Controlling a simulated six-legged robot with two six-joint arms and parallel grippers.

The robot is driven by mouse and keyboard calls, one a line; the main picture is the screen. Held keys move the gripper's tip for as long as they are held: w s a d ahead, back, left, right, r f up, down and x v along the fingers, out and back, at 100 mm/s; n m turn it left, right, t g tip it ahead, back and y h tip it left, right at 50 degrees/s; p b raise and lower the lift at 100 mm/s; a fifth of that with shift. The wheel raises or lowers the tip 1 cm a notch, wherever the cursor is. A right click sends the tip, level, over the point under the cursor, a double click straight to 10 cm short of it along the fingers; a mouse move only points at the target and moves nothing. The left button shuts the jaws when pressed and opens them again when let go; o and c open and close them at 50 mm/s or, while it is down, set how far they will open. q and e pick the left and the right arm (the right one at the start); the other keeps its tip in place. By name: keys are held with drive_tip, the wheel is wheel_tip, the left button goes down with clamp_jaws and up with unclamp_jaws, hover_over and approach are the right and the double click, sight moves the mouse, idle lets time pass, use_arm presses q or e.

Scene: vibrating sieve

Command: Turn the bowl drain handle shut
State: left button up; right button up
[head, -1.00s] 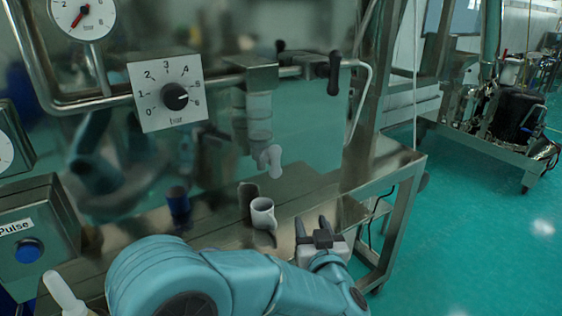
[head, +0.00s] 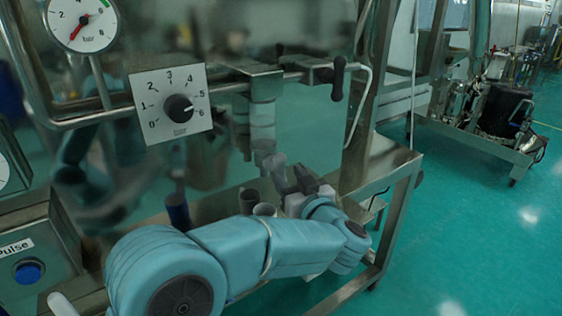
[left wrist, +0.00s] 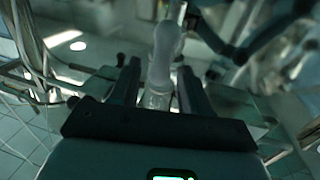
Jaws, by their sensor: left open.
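The pale grey drain handle (head: 273,164) hangs below a clear bowl (head: 262,113) on the pipe, in front of the shiny panel. My left gripper (head: 303,178) is open, with its dark fingers pointing up just to the right of and near the handle. In the left wrist view a pale rounded handle (left wrist: 165,50) stands between the two open fingers of the gripper (left wrist: 160,78). I cannot tell whether either finger touches it. My right gripper is not in view.
A black lever (head: 338,78) sits on the pipe to the right. A dial (head: 178,108) and a gauge (head: 82,22) are at the left. A grey mug (head: 264,210) is partly hidden behind my arm. A blue cup shape (head: 178,212) stands left of it.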

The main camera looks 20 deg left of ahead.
sight(283, 170)
use_arm(q)
drive_tip(key=x, duration=0.4)
drive_tip(key=shift+w+a+f+p, duration=0.15)
drive_tip(key=shift+a+p, duration=0.2)
drive_tip(key=shift+p, duration=0.05)
drive_tip(key=shift+d, duration=0.1)
drive_tip(key=shift+w, duration=0.2)
drive_tip(key=c, duration=0.8)
clamp_jaws()
